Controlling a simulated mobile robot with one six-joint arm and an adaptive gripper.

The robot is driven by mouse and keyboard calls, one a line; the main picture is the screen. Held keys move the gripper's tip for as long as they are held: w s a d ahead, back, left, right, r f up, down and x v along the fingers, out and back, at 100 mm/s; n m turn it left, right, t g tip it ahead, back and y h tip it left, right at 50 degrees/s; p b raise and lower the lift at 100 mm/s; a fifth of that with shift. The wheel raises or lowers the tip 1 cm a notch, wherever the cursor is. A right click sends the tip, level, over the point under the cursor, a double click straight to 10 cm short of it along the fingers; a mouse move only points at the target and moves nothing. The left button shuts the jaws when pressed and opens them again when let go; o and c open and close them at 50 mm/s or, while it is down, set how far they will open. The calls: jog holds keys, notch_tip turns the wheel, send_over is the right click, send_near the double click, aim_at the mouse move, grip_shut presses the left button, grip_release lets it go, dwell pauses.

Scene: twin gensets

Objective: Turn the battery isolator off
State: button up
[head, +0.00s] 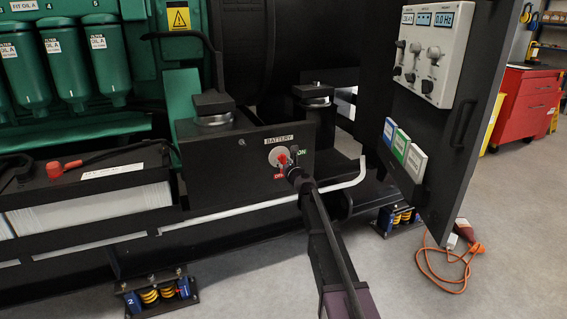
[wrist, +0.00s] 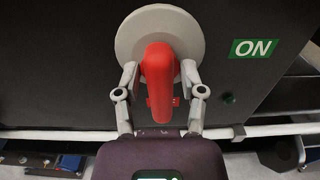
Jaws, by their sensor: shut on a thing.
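The battery isolator is a red handle (wrist: 159,72) on a pale round plate (wrist: 135,38), set in a black panel. In the wrist view the handle hangs down from the plate's middle. My gripper (wrist: 160,80) has one finger on each side of it and is shut on it. In the head view the isolator's plate (head: 273,155) sits under a BATTERY label (head: 279,140). A green ON label (head: 300,149) is to its right and a red OFF label (head: 279,177) below it. My gripper partly hides the handle there.
A pale rail (head: 344,184) runs below the panel. An open control cabinet door (head: 440,110) stands at the right. An orange cable (head: 447,275) lies on the grey floor.

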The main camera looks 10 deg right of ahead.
jog(key=shift+w, duration=0.1)
dwell(0.3)
jog(key=o, duration=0.9)
jog(key=shift+c, duration=0.2)
jog(key=v, duration=1.2)
jog(key=shift+a, duration=0.1)
